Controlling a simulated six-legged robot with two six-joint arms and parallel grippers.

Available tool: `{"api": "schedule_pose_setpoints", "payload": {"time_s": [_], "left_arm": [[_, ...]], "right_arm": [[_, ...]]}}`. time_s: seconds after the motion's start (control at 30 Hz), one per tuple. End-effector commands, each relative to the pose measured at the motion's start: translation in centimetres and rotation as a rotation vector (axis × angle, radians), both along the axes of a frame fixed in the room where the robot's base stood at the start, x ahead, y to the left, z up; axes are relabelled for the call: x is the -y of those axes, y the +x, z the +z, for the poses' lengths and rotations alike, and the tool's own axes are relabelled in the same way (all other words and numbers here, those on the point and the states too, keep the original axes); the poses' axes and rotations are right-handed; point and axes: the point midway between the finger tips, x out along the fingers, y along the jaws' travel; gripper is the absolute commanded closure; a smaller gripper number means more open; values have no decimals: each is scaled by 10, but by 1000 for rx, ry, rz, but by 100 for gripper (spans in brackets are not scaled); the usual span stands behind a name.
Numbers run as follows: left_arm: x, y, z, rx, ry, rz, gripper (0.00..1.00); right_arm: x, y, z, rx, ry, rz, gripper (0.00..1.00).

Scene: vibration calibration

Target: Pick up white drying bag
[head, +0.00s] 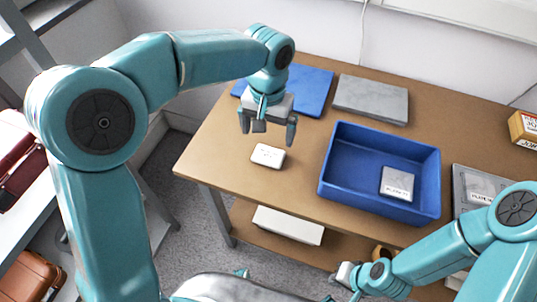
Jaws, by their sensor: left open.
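A small white drying bag (268,156) lies flat on the brown table near its front left edge, with faint marks on top. My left gripper (267,131) is open and empty above and just behind the bag, fingers pointing down, apart from it. My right gripper (343,277) is low at the bottom of the head view, in front of the table; its fingers are too small and partly hidden to tell whether they are open.
A blue tray (335,193) right of the bag holds a grey labelled block (397,183). A blue mat (316,88) and a grey slab (371,99) lie at the back. A grey plate (459,195) and a wooden box (524,128) are at the right. A white box (288,225) sits on the lower shelf.

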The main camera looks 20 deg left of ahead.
Motion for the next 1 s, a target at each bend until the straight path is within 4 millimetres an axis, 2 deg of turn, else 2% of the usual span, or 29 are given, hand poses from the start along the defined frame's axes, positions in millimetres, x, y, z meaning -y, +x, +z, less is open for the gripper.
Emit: {"api": "schedule_pose_setpoints", "payload": {"time_s": [0.03,0.1,0.33,0.6,0.87,0.9,0.97,1.0], "left_arm": [[0,-1,-11,-3,1,-1,0],[0,0,-22,-2,1,-2,0],[0,2,-40,-1,0,-3,0],[-1,5,-80,-2,0,-2,0],[-1,6,-84,2,-1,-2,0],[-1,6,-84,2,0,-2,3],[-1,6,-84,2,0,-2,23],[-1,6,-84,2,0,-2,36]], "right_arm": [[0,0,-3,0,0,0,100],[0,0,-4,0,0,0,100],[0,0,-5,0,0,0,100],[0,0,-8,0,0,0,100],[0,0,-8,0,0,0,100],[0,0,-8,0,0,0,100],[0,0,-8,0,0,0,100],[0,0,-8,0,0,0,100]]}}
